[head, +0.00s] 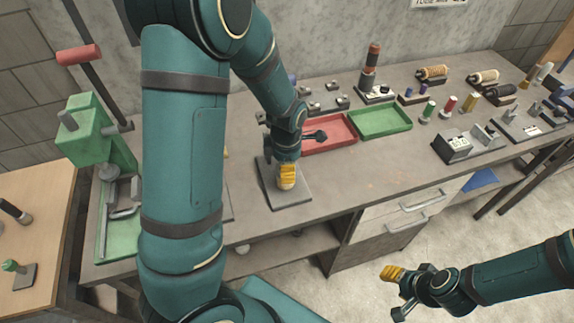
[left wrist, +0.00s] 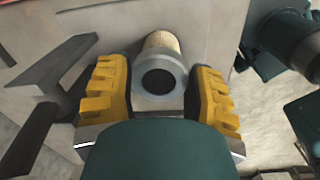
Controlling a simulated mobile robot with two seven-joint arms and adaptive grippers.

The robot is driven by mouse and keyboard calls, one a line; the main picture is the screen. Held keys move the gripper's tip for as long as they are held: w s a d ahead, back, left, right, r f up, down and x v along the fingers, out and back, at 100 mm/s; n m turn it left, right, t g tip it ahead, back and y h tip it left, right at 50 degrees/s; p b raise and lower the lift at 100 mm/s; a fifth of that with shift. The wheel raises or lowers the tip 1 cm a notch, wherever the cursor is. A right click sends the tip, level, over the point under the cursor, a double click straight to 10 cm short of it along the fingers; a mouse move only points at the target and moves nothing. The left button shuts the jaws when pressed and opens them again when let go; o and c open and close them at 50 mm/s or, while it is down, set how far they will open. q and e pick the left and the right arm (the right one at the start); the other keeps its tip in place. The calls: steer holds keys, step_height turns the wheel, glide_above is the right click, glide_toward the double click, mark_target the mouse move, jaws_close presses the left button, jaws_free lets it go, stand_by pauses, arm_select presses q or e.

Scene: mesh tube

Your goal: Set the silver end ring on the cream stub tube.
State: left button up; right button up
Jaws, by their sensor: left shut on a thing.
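My left gripper (head: 287,176) points down over a grey plate (head: 291,197) near the bench's front edge. In the left wrist view my left gripper (left wrist: 160,78) is shut on the silver end ring (left wrist: 175,92), which sits between the yellow finger pads. The ring has a dark round bore. The cream stub tube (left wrist: 162,42) shows just beyond the ring, roughly in line with it. I cannot tell whether the ring is fully seated on the tube. In the head view the fingers mostly hide ring and tube. My right gripper (head: 398,290) is open and empty, off the bench.
A red tray (head: 329,143) and a green tray (head: 384,121) lie behind the plate. A green press (head: 97,134) stands at the left. Spools, small bobbins and a metal fixture (head: 466,144) occupy the right. The bench front right of the plate is clear.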

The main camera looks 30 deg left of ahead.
arm_select(q)
steer(key=shift+f, duration=0.3)
steer(key=o, duration=1.1)
steer(key=shift+o, duration=0.2)
steer(key=shift+s+r, duration=0.15)
steer(key=shift+r, duration=3.6)
